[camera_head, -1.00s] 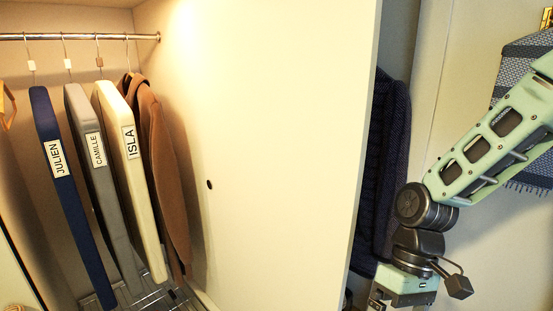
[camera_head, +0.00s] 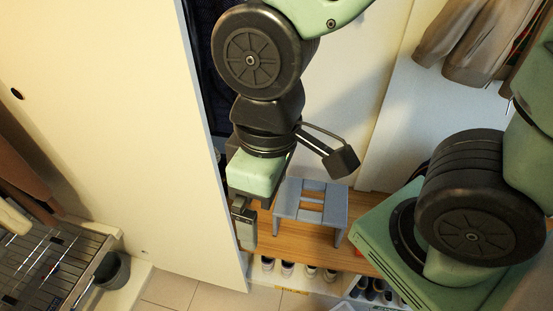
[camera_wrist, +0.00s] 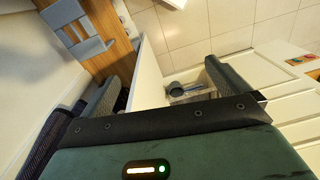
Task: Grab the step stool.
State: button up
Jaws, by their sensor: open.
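The step stool (camera_head: 311,207) is small and blue-grey, with a slatted top. It stands upright on a wooden bench top to the right of the white sliding panel. It also shows at the upper left of the wrist view (camera_wrist: 84,47). My gripper (camera_head: 243,226) hangs left of the stool, close to the panel edge, and does not touch the stool. In the wrist view its two fingers (camera_wrist: 165,85) are spread wide with nothing held between them.
The white panel (camera_head: 110,120) stands close at the left of my gripper. Below the wooden bench (camera_head: 350,258) is a shelf with several shoes (camera_head: 288,269). A wire rack (camera_head: 50,262) and a grey bin (camera_head: 112,270) are at lower left. Tiled floor (camera_head: 190,295) is clear.

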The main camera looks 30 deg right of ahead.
aim_at(334, 203)
jog(key=z, duration=1.2)
jog(key=k+j+z, duration=0.15)
jog(key=j+z, duration=0.3)
jog(key=k+j+z, duration=0.2)
jog(key=z, duration=0.25)
jog(key=k+j+z, duration=0.2)
jog(key=z, duration=0.25)
jog(key=k+j, duration=0.15)
